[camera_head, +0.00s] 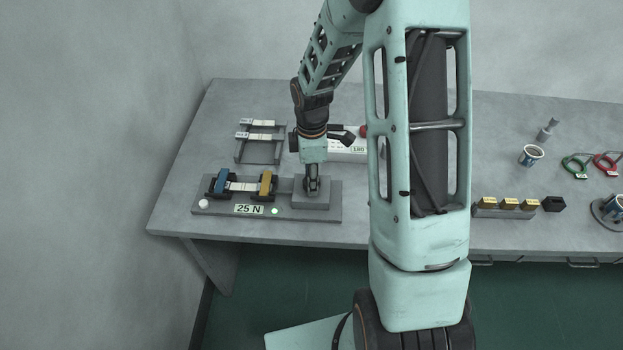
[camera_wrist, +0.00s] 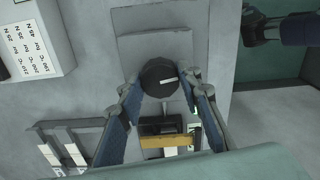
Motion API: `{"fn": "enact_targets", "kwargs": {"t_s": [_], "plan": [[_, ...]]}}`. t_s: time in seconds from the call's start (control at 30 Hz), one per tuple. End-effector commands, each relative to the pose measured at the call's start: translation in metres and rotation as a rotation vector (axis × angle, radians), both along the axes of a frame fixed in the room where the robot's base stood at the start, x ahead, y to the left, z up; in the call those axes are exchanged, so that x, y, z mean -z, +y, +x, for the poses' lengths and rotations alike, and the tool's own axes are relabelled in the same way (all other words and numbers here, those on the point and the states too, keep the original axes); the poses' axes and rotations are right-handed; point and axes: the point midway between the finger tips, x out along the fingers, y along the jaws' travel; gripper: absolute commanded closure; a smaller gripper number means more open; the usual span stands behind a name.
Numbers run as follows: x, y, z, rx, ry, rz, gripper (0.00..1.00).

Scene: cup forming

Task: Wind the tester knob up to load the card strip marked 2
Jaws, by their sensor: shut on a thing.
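The tester (camera_head: 330,213) is a grey base on the bench with a "25 N" display (camera_head: 249,209). A pale card strip (camera_head: 243,187) spans its blue clamp (camera_head: 219,182) and yellow clamp (camera_head: 265,183); its mark is too small to read. The yellow clamp also shows in the wrist view (camera_wrist: 167,141). My gripper (camera_head: 312,189) points down over the raised block at the tester's right end. In the wrist view my gripper (camera_wrist: 163,82) has its fingers on both sides of the round black knob (camera_wrist: 157,76), shut on it. The knob's white pointer line faces right.
A rack (camera_head: 260,155) behind the tester holds two pale strips. A white box (camera_head: 346,151) with a printed panel stands beside it, partly behind my arm. At right are yellow-topped blocks (camera_head: 509,204), cups (camera_head: 531,155), and green and red ring-shaped tools (camera_head: 577,164).

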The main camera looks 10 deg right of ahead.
Motion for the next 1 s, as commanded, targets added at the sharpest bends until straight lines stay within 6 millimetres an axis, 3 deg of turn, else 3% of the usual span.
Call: {"fn": "enact_targets", "kwargs": {"t_s": [1.0], "plan": [[0.0002,-0.0001,0.0009,0.833,-0.003,-0.001,0.92]]}}
